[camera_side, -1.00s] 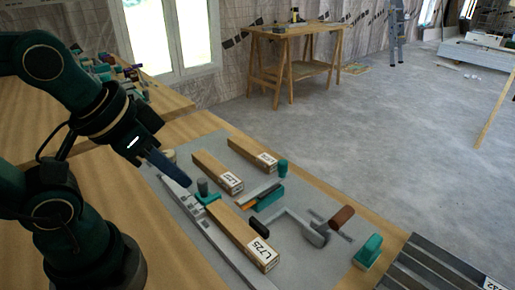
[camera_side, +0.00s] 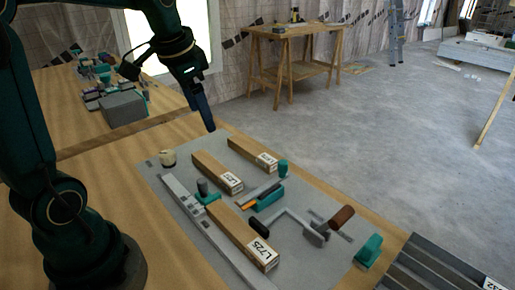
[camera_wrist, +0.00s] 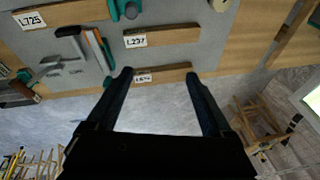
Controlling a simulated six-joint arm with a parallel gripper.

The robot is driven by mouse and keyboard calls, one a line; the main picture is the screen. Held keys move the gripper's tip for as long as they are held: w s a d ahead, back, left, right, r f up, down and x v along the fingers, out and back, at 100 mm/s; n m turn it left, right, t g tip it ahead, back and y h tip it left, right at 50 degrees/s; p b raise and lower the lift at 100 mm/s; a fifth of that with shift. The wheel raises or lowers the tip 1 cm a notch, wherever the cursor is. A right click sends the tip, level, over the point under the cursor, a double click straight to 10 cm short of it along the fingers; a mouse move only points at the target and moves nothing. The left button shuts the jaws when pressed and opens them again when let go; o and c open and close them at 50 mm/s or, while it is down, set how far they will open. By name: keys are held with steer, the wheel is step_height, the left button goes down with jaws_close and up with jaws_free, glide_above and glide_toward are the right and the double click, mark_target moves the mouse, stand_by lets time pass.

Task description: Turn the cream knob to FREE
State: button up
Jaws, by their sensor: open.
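The cream knob (camera_side: 168,158) stands on the grey panel (camera_side: 152,178) near its far left corner in the side view. It is small, and I cannot read a FREE mark or its setting. My gripper (camera_side: 211,128) is raised above the far edge of the panel, to the right of and beyond the knob, apart from it. In the wrist view my gripper (camera_wrist: 160,74) shows two separated dark fingers with nothing between them in their grip.
Wooden blocks, one labelled L725 (camera_side: 245,238), lie on the panel with a metal rail (camera_side: 205,225), a teal-handled tool (camera_side: 268,198) and a crank with a brown handle (camera_side: 342,216). A grey box (camera_side: 122,108) and clutter sit on the bench at the back left.

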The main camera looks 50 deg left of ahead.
steer(key=a+f+n+g, duration=0.2)
steer(key=a+f, duration=0.4)
steer(key=a, duration=0.4)
steer(key=n+g+h, duration=0.1)
steer(key=n, duration=0.1)
glide_above(167, 153)
step_height(167, 153, down, 6)
steer(key=shift+w+d, duration=0.1)
steer(key=shift+w, duration=0.05)
steer(key=shift+s+f, duration=0.2)
steer(key=shift+f, duration=2.35)
jaws_close()
